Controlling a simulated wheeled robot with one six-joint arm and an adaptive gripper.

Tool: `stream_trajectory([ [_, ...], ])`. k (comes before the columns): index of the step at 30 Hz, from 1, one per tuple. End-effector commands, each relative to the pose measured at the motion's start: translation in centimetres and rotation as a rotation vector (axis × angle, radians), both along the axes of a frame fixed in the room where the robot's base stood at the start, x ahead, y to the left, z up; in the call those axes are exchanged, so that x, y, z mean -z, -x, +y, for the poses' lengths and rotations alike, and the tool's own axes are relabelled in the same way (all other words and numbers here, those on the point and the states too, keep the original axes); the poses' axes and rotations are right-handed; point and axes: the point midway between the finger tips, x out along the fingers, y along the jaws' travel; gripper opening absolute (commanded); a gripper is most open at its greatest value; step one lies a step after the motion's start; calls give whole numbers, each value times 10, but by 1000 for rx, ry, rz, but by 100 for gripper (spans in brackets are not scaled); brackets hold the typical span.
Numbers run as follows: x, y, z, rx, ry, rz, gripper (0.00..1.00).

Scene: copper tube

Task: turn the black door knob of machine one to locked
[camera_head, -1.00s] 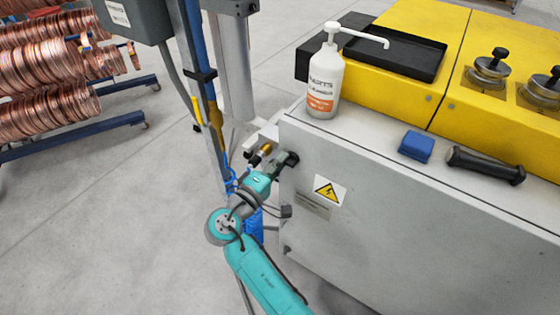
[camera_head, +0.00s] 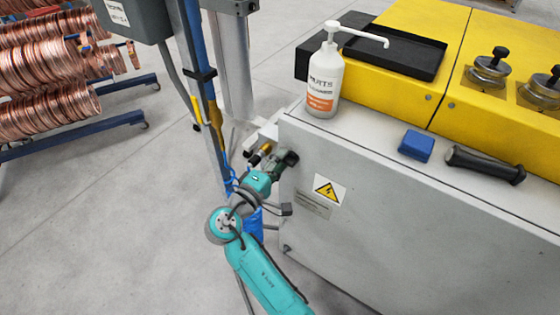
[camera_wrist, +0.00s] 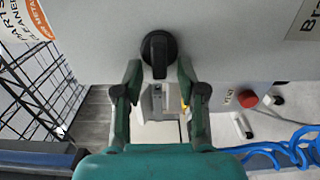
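The black door knob (camera_wrist: 158,50) sits on the grey panel of the machine cabinet (camera_head: 360,195). In the wrist view its raised grip bar stands upright in the picture. In the head view the knob (camera_head: 291,158) is a small dark shape at the cabinet's left edge. My gripper (camera_wrist: 160,70) is open, with one dark green finger on each side of the knob's lower part. The fingertips look apart from the grip bar, and nothing is held. In the head view my gripper (camera_head: 279,164) is small and points at the knob.
A red button (camera_wrist: 247,98) and blue coiled hose (camera_wrist: 290,150) lie right in the wrist view. A white pump bottle (camera_head: 325,85), a blue block (camera_head: 416,146) and a black handle (camera_head: 485,165) are on the cabinet top. A post (camera_head: 203,100) stands close left of my arm.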

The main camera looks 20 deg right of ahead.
Motion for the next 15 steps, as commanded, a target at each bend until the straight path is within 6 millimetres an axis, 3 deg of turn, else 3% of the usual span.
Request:
stream_trajectory([
  [10,0,2,3,-2,0,0,40],
  [15,1,13,20,-5,-1,1,40],
])
